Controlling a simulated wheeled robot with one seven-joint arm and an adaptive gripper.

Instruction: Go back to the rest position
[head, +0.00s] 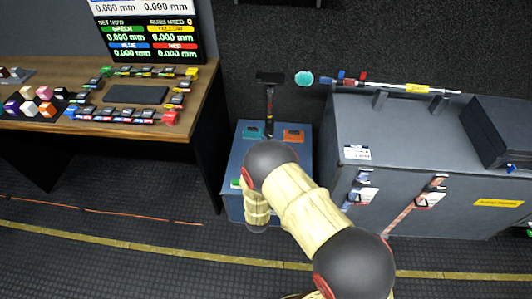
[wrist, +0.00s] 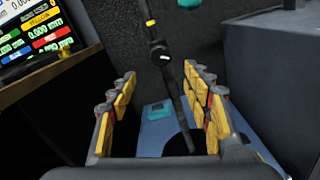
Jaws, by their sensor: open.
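My gripper (wrist: 160,78) is open and empty in the wrist view. Its two fingers with yellow and red pads stand apart. A thin black upright pole (wrist: 168,80) with a dark knob shows between them, seemingly beyond the fingertips; I cannot tell the distance. In the head view my arm reaches in from the lower right, over the front of a blue box (head: 237,153). The gripper itself cannot be made out there. The blue box also shows below the fingers in the wrist view (wrist: 152,138).
A wooden desk (head: 60,68) with coloured blocks and a dark pad (head: 135,94) stands left, a display (head: 147,30) behind it. A large grey case (head: 420,135) stands right, with a rod (head: 400,88) on top. A teal round thing (head: 304,78) is behind. Floor shows at front left.

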